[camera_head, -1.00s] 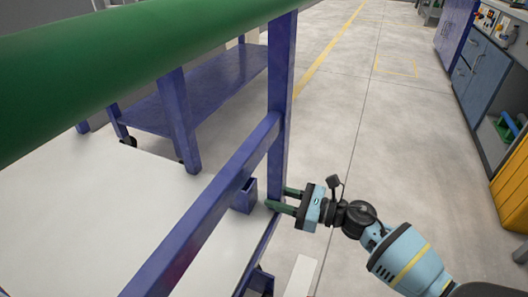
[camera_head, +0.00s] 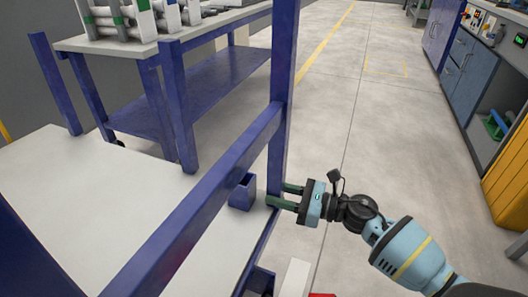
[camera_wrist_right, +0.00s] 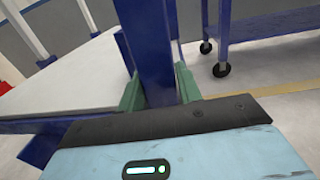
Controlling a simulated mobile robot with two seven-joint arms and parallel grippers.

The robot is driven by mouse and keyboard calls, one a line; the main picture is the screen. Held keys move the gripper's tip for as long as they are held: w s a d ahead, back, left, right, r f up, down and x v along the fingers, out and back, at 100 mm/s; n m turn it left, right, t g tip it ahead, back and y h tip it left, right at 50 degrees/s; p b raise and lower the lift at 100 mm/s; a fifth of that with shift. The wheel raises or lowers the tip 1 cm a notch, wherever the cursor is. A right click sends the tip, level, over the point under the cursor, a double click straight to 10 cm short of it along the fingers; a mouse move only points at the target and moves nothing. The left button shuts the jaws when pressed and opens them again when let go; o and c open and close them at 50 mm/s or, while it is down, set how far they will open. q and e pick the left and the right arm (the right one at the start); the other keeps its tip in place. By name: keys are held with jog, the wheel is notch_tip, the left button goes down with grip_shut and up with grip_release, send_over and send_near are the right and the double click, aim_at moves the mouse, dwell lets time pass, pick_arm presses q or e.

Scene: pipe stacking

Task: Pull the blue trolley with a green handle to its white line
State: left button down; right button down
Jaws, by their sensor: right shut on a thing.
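The blue trolley (camera_head: 205,187) fills the left and middle of the head view, with blue posts, a slanting blue rail and a white deck (camera_head: 75,210). Its green handle is out of view. My right gripper (camera_head: 278,195) is shut on the trolley's upright blue post (camera_head: 281,95), low down near the deck. In the right wrist view the green fingers (camera_wrist_right: 158,88) sit on either side of the blue post (camera_wrist_right: 150,40). A white strip (camera_head: 294,278) shows on the floor below the gripper; I cannot tell whether it is the white line. My left gripper is not in view.
A blue wheeled bench (camera_head: 185,97) with pipes and fittings (camera_head: 140,18) on top stands behind the trolley. Blue cabinets (camera_head: 470,70) and a yellow unit (camera_head: 508,175) line the right side. The grey floor between is open, with yellow markings (camera_head: 320,45).

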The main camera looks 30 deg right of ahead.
jog(key=d, duration=0.1)
jog(key=w+d+h, duration=0.1)
jog(key=d, duration=0.1)
jog(key=shift+d+t, duration=0.1)
jog(key=shift+t, duration=0.2)
jog(key=c, duration=1)
grip_release()
jog(key=shift+c, duration=0.2)
jog(key=shift+o, duration=0.8)
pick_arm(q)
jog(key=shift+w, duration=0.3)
pick_arm(e)
jog(key=shift+a, duration=0.25)
jog(key=shift+s+a, duration=0.1)
